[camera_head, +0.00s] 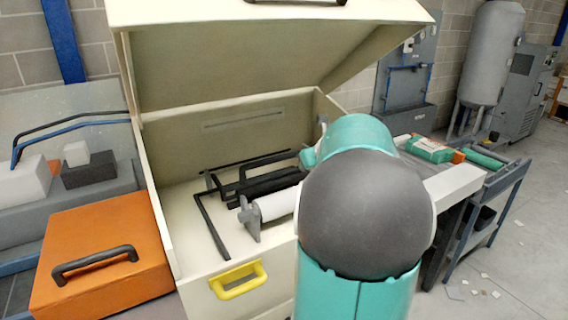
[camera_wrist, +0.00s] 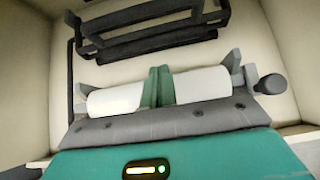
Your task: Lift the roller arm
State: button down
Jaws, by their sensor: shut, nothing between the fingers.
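The roller arm lies inside an open cream box (camera_head: 172,235). Its white roller (camera_head: 278,204) sits in grey end brackets (camera_head: 249,218), near a black bar frame (camera_head: 209,222). In the wrist view the white roller (camera_wrist: 204,85) runs across the picture, with a dark grey knob (camera_wrist: 270,84) at its right end. My gripper (camera_wrist: 158,86) has its green fingers together, in front of the middle of the roller and hiding part of it. I cannot tell whether they touch it. In the head view my arm hides the gripper and the roller's right end.
The box's lid (camera_head: 250,55) stands raised over the interior. A yellow handle (camera_head: 238,280) is on the box's front. An orange case (camera_head: 105,255) stands close on the left. A bench with a green-and-orange packet (camera_head: 432,149) is on the right. Open floor lies at far right.

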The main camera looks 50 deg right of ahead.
jog(key=w+d+f, duration=0.3)
jog(key=w+f, duration=0.1)
jog(key=w, duration=0.6)
jog(key=shift+d+f, duration=0.15)
jog(key=shift+f, duration=0.05)
jog(key=shift+w+r, duration=0.15)
jog(key=shift+w, duration=0.15)
jog(key=shift+s+r, duration=0.1)
jog(key=shift+r, duration=0.05)
